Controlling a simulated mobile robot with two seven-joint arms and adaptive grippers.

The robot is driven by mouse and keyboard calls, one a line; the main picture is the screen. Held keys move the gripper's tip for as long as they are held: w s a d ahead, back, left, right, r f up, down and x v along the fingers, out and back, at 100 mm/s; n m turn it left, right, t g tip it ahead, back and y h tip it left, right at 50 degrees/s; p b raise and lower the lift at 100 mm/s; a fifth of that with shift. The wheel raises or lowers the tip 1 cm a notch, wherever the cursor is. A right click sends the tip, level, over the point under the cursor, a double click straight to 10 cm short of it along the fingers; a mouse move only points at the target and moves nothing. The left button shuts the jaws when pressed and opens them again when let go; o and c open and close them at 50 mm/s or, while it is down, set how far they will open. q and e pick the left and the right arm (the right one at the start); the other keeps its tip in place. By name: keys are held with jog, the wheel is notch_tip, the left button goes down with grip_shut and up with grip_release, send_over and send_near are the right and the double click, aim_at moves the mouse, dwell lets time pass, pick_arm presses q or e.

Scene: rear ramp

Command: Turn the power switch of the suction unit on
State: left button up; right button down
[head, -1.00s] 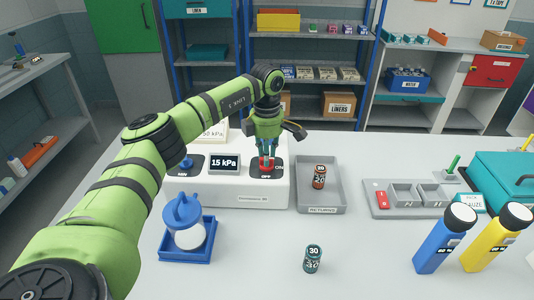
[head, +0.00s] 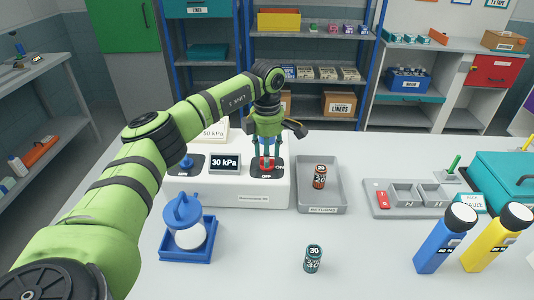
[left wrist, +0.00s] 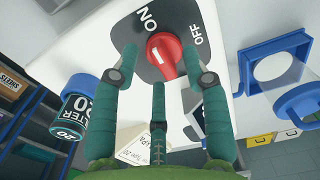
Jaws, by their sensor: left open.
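The white suction unit (head: 225,197) stands on the table with a display (head: 224,163) reading 30 kPa. Its red rotary power switch (head: 267,164) is at the right end, on a dark plate marked ON and OFF. My left gripper (head: 267,158) points down over this switch, fingers open. In the left wrist view the fingers (left wrist: 160,58) stand spread around the red knob (left wrist: 172,62), with ON to its upper left and OFF to its upper right. Whether they touch it, I cannot tell. A blue dial (head: 186,162) is at the unit's left end.
A grey tray (head: 321,208) holding a red-brown filter canister (head: 319,177) is right of the unit. A dark canister (head: 313,259) and two bottles (head: 446,238) stand farther forward.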

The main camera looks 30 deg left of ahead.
pick_arm(q)
notch_tip(320, 180, up, 12)
jog(key=shift+f, duration=0.25)
dwell(0.5)
